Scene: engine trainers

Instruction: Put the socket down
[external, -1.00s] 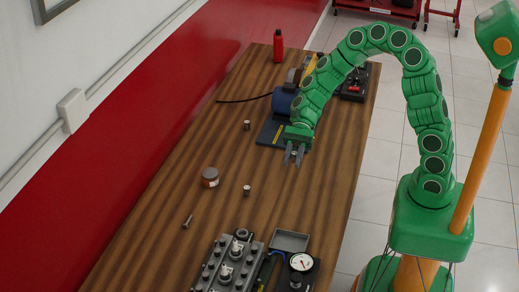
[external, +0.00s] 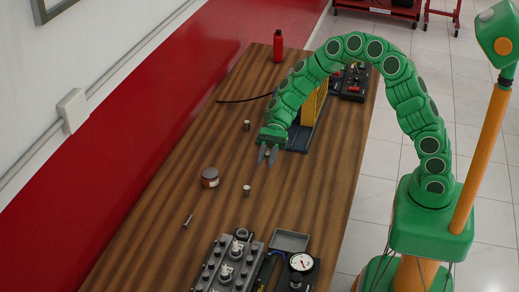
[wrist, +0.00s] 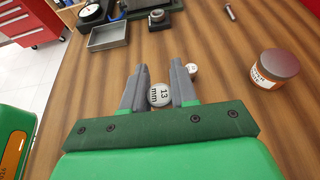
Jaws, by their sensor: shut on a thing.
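My gripper (external: 267,161) is over the middle of the wooden table, left of the blue-based machine. In the wrist view, its two grey fingers (wrist: 160,68) are shut on a round silver socket (wrist: 159,95) marked "13 mm". The socket's marked end faces the camera. Its height above the table is hard to tell. A second small socket (external: 247,190) stands on the table nearer the front; it also shows beyond the right fingertip in the wrist view (wrist: 193,69). A third socket (external: 246,125) stands left of the gripper, towards the back.
A lidded jar (external: 209,177) and a bolt (external: 187,221) are on the left. A grey tray (external: 291,240), a dial gauge (external: 301,262) and a cylinder head (external: 228,262) occupy the front. A red bottle (external: 278,46) stands at the back. Bare wood lies between gripper and tray.

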